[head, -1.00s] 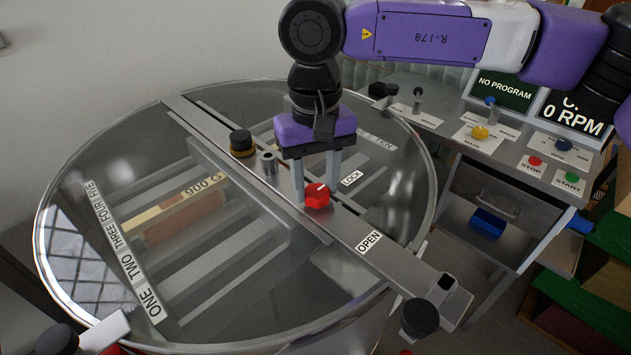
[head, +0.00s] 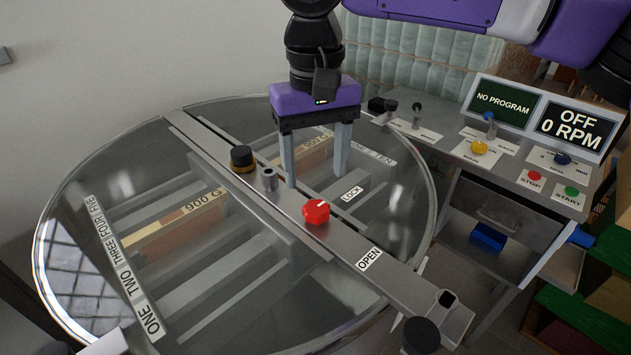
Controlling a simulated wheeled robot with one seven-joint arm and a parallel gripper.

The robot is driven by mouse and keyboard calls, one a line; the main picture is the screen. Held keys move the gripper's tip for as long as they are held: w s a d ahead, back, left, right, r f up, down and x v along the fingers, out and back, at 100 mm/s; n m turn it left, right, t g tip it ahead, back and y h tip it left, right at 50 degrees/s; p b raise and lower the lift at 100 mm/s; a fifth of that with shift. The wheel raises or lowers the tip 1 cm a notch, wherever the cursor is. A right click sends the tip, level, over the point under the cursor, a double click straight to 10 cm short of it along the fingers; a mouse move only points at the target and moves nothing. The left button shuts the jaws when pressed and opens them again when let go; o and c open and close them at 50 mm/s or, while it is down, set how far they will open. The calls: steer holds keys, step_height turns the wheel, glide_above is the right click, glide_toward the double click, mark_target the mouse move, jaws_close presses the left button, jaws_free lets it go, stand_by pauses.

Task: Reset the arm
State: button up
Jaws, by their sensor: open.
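My gripper (head: 316,180) is open and empty, pointing down. Its two grey fingers hang above the metal crossbar and the clear round lid (head: 150,250) of the tank. A red knob (head: 316,212) sits on the metal crossbar (head: 345,246), just below and in front of the fingers, and appears clear of them. LOCK (head: 352,193) and OPEN (head: 369,259) labels lie on either side of it. My purple-and-black arm comes in from the upper right.
A black-topped brass knob (head: 241,158) and a small metal post (head: 269,179) stand on the crossbar. At right, a control desk (head: 440,145) carries buttons and two screens; one reads OFF 0 RPM (head: 574,125). Bars marked 900 G (head: 202,203) show through the lid. Open air surrounds the gripper.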

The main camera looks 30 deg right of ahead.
steer(key=shift+r, duration=0.35)
